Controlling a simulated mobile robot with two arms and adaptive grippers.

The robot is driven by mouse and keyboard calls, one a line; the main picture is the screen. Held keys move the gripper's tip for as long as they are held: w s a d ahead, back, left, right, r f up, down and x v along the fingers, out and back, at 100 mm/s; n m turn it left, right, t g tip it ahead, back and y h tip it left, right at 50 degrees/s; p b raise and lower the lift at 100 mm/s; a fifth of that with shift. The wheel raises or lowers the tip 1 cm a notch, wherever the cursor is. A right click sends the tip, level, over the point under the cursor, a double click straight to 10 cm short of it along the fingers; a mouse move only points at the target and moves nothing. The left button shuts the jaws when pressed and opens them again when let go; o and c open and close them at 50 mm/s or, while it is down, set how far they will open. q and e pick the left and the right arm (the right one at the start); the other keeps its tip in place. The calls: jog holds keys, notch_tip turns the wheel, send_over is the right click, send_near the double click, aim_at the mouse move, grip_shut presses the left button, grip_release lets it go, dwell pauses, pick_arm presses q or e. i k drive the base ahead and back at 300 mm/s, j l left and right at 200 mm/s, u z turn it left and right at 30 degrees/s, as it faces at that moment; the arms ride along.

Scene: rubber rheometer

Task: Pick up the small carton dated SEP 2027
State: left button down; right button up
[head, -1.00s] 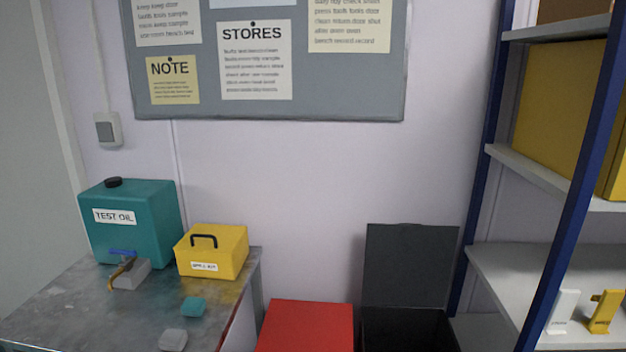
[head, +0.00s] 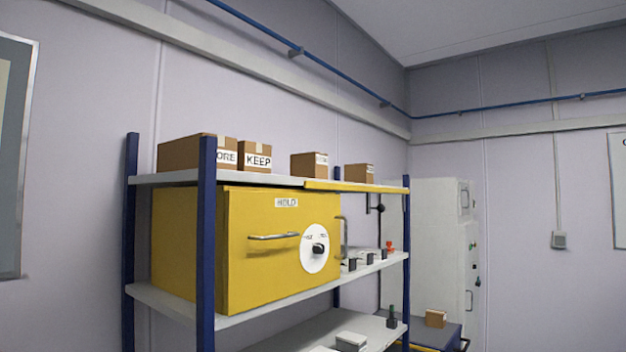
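Several brown cartons stand on the top shelf (head: 265,181) of a blue-posted rack. A larger carton (head: 184,153) at the left shows "ORE", partly hidden by a post. Beside it is a carton marked "KEEP" (head: 256,147). Further right are two small cartons, one (head: 304,165) near the middle and one (head: 354,174) near the right end. Their labels are too small to read. Another small carton (head: 436,318) sits lower right on a dark blue surface. I cannot tell which carton is dated SEP 2027. Neither of my grippers is in view.
A yellow cabinet (head: 262,265) marked "HOLD" fills the shelf below, with small dark items (head: 369,258) to its right. A yellow strip (head: 355,187) runs along the top shelf's front right edge. A tall white cabinet (head: 440,240) stands behind the rack.

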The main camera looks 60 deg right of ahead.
aim_at(314, 164)
jog(key=k+l+z, duration=0.5)
jog(key=k+l, duration=0.2)
jog(key=z, duration=1.2)
